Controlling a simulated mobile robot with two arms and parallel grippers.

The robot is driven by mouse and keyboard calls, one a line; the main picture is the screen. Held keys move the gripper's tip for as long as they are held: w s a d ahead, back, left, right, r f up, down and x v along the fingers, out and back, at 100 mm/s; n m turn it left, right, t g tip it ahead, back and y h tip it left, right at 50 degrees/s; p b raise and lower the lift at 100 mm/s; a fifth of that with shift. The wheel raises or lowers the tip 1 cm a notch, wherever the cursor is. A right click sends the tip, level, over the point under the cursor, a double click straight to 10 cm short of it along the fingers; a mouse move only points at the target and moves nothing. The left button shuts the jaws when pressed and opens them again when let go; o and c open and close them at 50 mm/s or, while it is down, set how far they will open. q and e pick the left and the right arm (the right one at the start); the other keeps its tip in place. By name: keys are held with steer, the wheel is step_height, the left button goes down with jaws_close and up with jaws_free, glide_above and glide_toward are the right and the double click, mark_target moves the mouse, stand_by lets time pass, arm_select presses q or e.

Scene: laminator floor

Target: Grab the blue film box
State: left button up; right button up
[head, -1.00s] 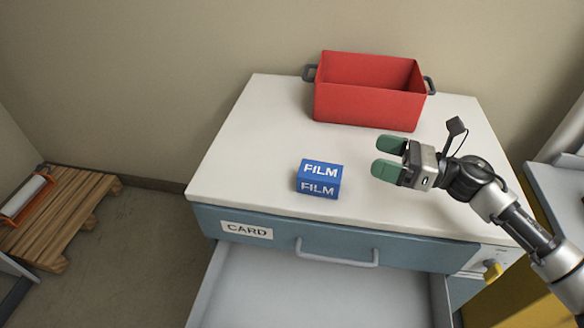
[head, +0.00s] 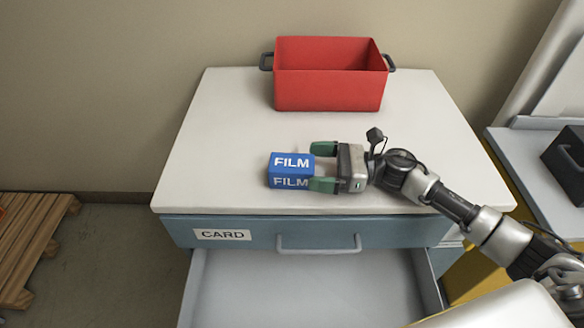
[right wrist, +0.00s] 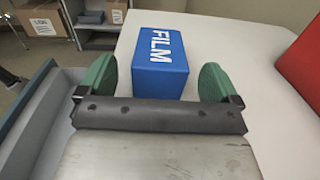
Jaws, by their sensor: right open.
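The blue film box (head: 290,170) with white FILM lettering sits on the white top of the cabinet, near its front edge. My right gripper (head: 318,168) comes in from the right, low over the top, open, with its green fingertips at the box's right end. In the right wrist view the box (right wrist: 160,62) stands ahead between the two green fingers (right wrist: 158,84), with a gap on each side. The fingers reach only around its near part. My left gripper is not in view.
A red bin (head: 328,90) with dark handles stands at the back of the white cabinet top (head: 220,110). A wooden pallet (head: 25,235) lies on the floor at left.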

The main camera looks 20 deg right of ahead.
mark_target(298, 163)
steer(key=p+x, duration=0.1)
steer(key=x, duration=0.3)
steer(key=shift+w+a, duration=0.1)
steer(key=shift+a, duration=0.25)
steer(key=c, duration=1)
steer(key=shift+d+r, duration=0.1)
steer(key=shift+c, duration=0.7)
steer(key=shift+r, duration=0.1)
